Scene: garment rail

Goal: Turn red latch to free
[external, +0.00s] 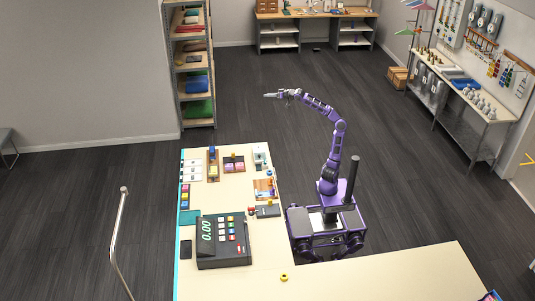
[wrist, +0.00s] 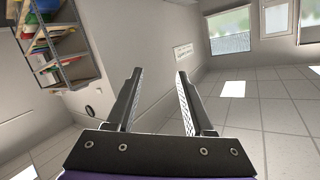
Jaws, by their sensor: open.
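My gripper (external: 268,95) is raised well above the counter's far right corner, pointing left. In the wrist view its two dark fingers (wrist: 160,72) stand apart with nothing between them. A small red part (external: 251,211) shows beside a dark grey block on the counter (external: 240,185), right of the cash register. It may be the red latch, but it is too small to tell its shape or which way it is turned. My gripper is far from it, and the wrist view shows no latch.
The cash register (external: 223,241) stands at the counter's near end. Several small fixtures, including a wooden stand with a yellow top (external: 212,168), sit farther back. A shelf rack (external: 197,85) stands behind the counter. A chrome rail (external: 119,230) is at left. The air around my gripper is clear.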

